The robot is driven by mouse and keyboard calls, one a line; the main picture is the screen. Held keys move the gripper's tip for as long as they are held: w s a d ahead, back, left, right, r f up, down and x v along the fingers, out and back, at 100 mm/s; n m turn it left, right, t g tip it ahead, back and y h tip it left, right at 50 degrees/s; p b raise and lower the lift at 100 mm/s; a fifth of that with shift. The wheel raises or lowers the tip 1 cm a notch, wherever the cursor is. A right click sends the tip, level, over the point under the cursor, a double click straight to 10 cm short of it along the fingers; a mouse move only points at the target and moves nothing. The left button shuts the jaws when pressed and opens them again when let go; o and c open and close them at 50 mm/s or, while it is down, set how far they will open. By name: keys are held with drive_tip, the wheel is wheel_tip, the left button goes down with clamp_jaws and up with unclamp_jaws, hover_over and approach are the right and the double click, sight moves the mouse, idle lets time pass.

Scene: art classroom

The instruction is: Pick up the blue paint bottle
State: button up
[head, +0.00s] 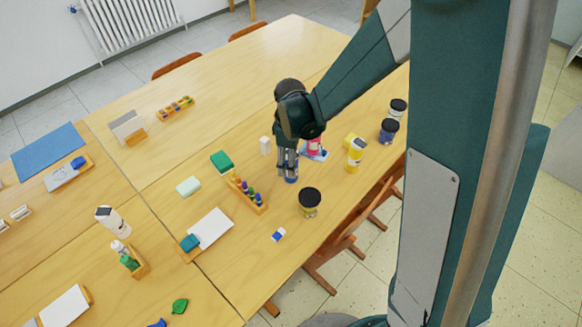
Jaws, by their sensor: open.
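My gripper (288,172) points down over the wooden table, its fingers open. A small blue item (292,179), which looks like the blue paint bottle, shows at the fingertips. The fingers hide most of it, and I cannot tell whether they touch it. A pink bottle (313,146) stands just right of the gripper, on a light blue piece. A yellow bottle (354,158) stands farther right.
A wooden rack of coloured pegs (247,195) is close at the left. A purple-labelled jar (389,130) is at the right.

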idle(0.3)
drive_tip(key=shift+d+f+b, duration=0.15)
drive_tip(key=shift+f+b, duration=0.55)
drive_tip(key=shift+f, duration=1.9)
drive_tip(key=c, duration=1.2)
drive_tip(key=shift+r, duration=0.15)
drive_tip(key=shift+r+p, duration=1.05)
drive_tip(key=shift+r, duration=3.85)
